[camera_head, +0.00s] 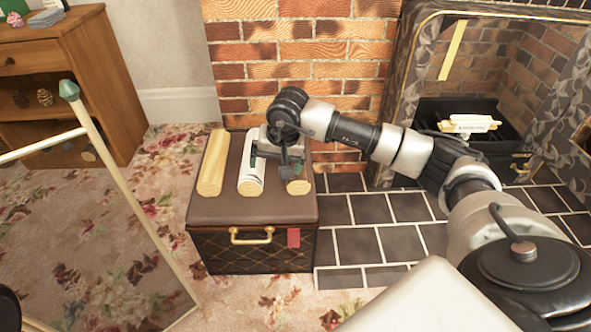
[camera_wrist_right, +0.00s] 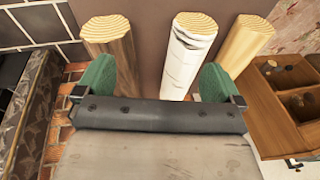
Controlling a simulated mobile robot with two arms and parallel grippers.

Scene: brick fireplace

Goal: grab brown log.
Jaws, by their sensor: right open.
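The brown log (camera_wrist_right: 121,52) lies on a dark brown trunk (camera_head: 262,208), at the right end of a row of logs in the head view. There its cut end (camera_head: 299,187) shows below my right gripper (camera_head: 277,158), which hides much of the rest. In the wrist view my right gripper (camera_wrist_right: 156,80) is open, with green fingers spread wide. Its left finger overlaps the brown log's left edge, and its right finger is right of the white birch log (camera_wrist_right: 187,55). Nothing is clamped. My left gripper is out of view.
A pale tan log (camera_head: 212,165) and the birch log (camera_head: 251,165) lie beside the brown one. The brick fireplace (camera_head: 478,70) is behind and to the right. A wooden cabinet (camera_head: 85,85) and a framed glass panel (camera_head: 95,225) are at left.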

